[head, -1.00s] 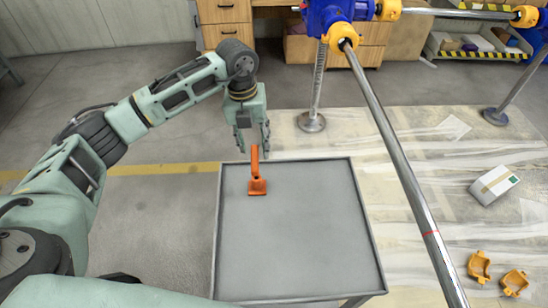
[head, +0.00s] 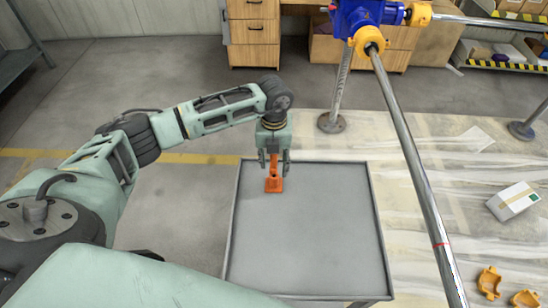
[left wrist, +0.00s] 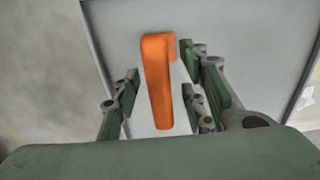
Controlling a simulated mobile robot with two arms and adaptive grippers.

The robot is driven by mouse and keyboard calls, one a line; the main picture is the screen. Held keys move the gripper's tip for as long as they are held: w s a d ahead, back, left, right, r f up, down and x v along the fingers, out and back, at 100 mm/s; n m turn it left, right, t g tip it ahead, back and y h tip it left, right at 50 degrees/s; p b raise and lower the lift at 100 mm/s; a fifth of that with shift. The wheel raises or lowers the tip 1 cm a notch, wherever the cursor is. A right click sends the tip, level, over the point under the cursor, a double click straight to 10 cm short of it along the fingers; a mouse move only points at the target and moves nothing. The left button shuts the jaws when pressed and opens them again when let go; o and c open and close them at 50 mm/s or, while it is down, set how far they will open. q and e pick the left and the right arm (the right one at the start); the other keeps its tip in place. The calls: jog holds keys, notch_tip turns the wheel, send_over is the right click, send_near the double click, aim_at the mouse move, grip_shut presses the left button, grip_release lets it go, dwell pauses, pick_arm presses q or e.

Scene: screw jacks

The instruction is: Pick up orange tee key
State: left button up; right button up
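The orange tee key (head: 273,184) lies on the grey tray-topped table (head: 310,235), near its far left corner. My left gripper (head: 273,166) is over the key's far end and hides part of it in the head view. In the left wrist view the key (left wrist: 158,85) lies lengthwise between the open fingers of the left gripper (left wrist: 160,97). Gaps show on both sides of the key, so the fingers do not appear to touch it. My right gripper is in neither view.
A long steel pole (head: 408,150) slants past the table's right side from a blue and yellow joint (head: 365,25). A white box (head: 513,200) and yellow clamp parts (head: 489,283) lie on the floor at right. The rest of the tray is bare.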

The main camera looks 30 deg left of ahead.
pick_arm(q)
jog(key=shift+c, duration=1.2)
jog(key=c, duration=0.7)
grip_shut()
jog(key=shift+r, duration=0.1)
notch_tip(320, 180, up, 9)
jog(key=shift+b, duration=0.95)
jog(key=shift+r, duration=0.45)
